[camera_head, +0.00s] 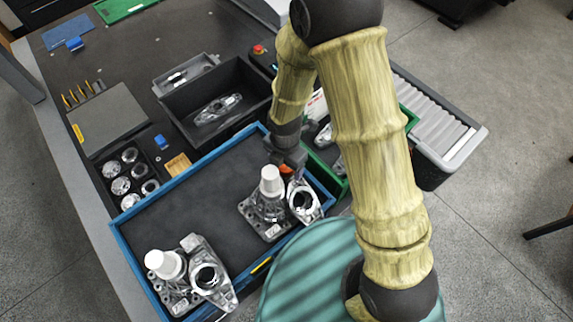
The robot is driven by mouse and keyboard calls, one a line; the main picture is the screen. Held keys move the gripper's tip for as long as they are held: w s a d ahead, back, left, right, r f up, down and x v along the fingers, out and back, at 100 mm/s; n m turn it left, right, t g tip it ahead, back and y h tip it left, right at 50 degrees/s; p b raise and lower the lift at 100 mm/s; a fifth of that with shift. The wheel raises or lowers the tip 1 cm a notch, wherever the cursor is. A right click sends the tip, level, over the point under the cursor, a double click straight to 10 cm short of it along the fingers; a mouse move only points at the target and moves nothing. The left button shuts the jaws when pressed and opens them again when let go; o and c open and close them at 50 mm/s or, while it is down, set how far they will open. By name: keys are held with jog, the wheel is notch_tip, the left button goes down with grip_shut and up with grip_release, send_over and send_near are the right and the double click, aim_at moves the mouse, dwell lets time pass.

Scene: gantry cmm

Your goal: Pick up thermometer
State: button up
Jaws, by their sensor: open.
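My arm reaches down from the top of the view, and my gripper (288,160) is over the right end of the blue-edged tray (190,178). It is open. A small orange item (287,169) shows right at the fingertips; it may be part of the thermometer, but most of it is hidden and I cannot tell. I cannot tell whether the fingers touch it. No other thing in view is clearly a thermometer.
Close by the gripper stand a metal casting with a white cone (270,182) and a ring-shaped casting (303,201). A similar pair (167,266) stands at the tray's front left. The tray's middle is clear. A black bin (215,92) and a green-edged tray (325,172) lie beyond.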

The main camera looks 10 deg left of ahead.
jog(key=c, duration=1.2)
jog(key=shift+r, duration=0.15)
notch_tip(320, 180, up, 10)
jog(key=shift+f+b, duration=0.1)
jog(key=shift+b, duration=0.55)
